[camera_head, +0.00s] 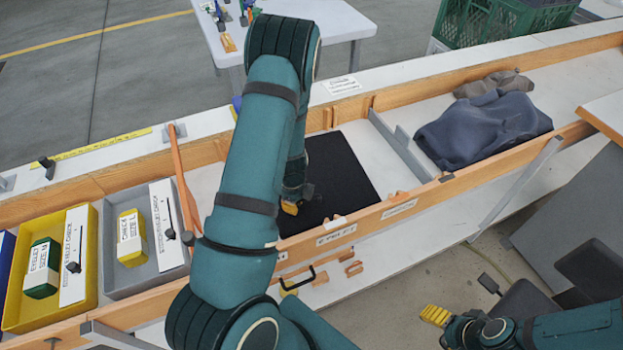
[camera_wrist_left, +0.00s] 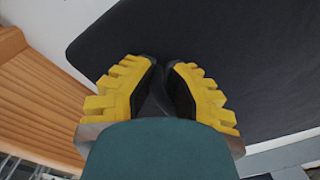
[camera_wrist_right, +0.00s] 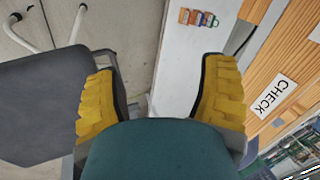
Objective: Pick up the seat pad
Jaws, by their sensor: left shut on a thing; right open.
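The seat pad (camera_head: 342,168) is a flat black square lying in the middle bay of the long bench. It also fills the upper right of the left wrist view (camera_wrist_left: 235,60). My left gripper (camera_head: 291,207) is at the pad's near left edge, mostly hidden by my left arm. In the left wrist view its yellow fingers (camera_wrist_left: 160,78) are close together, shut on the pad's edge; the pinched part is mostly hidden. My right gripper (camera_head: 436,316) is at the lower right, away from the pad. In the right wrist view it (camera_wrist_right: 158,88) is open and empty.
A wooden rail (camera_head: 440,190) runs along the bench front. A metal divider (camera_head: 398,145) separates the pad's bay from a blue-grey cloth (camera_head: 480,130). Yellow (camera_head: 20,310) and grey (camera_head: 115,285) trays stand left. A dark chair (camera_head: 525,303) is near my right gripper.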

